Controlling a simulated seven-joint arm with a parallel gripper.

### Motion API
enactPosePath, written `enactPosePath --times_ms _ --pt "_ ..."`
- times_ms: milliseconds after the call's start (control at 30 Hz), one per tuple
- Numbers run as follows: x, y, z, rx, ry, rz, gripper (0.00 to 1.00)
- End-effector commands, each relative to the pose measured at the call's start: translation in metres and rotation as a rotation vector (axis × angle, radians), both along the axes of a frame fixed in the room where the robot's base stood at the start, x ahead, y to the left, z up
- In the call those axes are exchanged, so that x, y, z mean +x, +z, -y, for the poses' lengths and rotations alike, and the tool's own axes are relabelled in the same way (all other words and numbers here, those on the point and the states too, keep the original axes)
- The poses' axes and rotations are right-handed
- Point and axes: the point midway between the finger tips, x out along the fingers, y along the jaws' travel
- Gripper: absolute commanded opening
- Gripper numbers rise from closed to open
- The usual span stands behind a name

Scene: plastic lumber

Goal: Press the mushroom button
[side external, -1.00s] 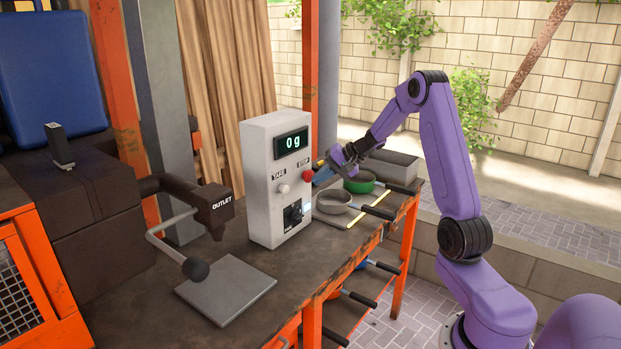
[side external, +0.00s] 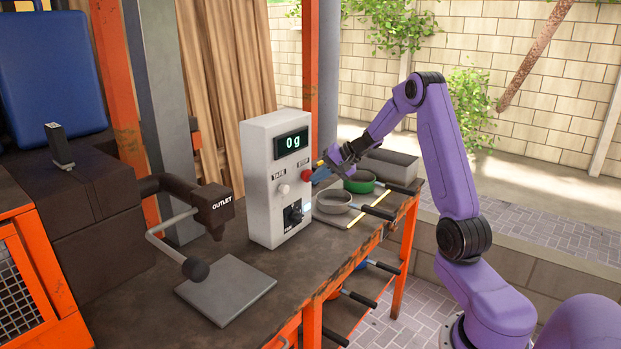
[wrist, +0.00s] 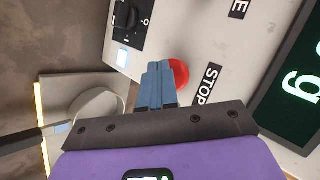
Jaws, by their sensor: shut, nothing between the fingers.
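The red mushroom button (side external: 307,175) sits on the front of the white control box (side external: 262,190), beside the STOP label. In the wrist view the red button (wrist: 181,73) shows just beyond my gripper's fingertips, partly hidden by them. My gripper (side external: 318,172) is shut and empty, with its blue fingers together right at the button. I cannot tell whether the fingertips touch it. The box's display (side external: 291,142) reads 0 g.
A grey pan (side external: 333,201) and a green pan (side external: 360,183) stand below my gripper on the bench. A grey plate (side external: 227,289) lies under the OUTLET spout (side external: 213,207) at left.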

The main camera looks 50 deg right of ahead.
Motion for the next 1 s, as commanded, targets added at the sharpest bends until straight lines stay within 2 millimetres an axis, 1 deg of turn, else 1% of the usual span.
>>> enactPosePath --times_ms 467,833,1000 --pt "0.002 0.0 0.0 0.0 0.001 0.001 0.0" --pt "-0.014 0.001 0.0 0.0 -0.001 0.001 0.0" --pt "-0.017 0.0 0.0 0.0 0.001 0.001 0.0"
